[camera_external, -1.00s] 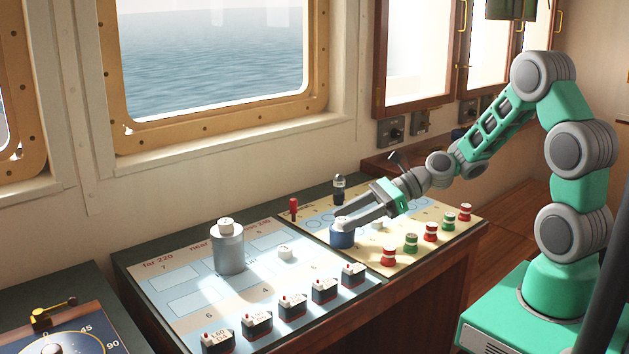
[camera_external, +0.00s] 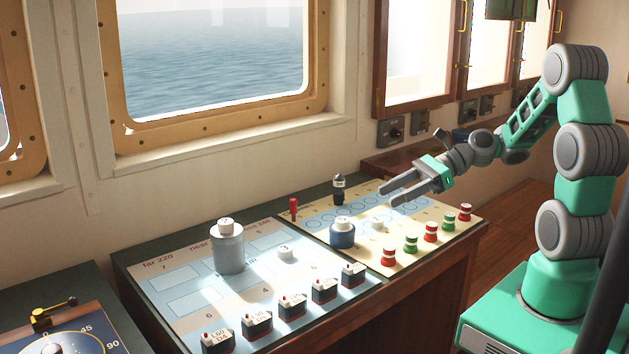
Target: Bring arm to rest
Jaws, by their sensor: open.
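My gripper (camera_external: 388,196) is open and empty above the cream board on the right part of the desk. My green and grey arm reaches in from the right and is partly bent. A short blue cylinder with a white top (camera_external: 342,234) stands upright on the desk, below and left of my gripper and apart from it. A white disc (camera_external: 376,224) lies on the board below the fingers.
A tall grey-blue cylinder (camera_external: 229,252) stands on the light blue chart (camera_external: 175,284). Several dark blocks (camera_external: 292,306) line its front edge. Red and green pieces (camera_external: 431,232) line the cream board. A dark piece (camera_external: 339,189) and a red peg (camera_external: 293,209) stand at the back.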

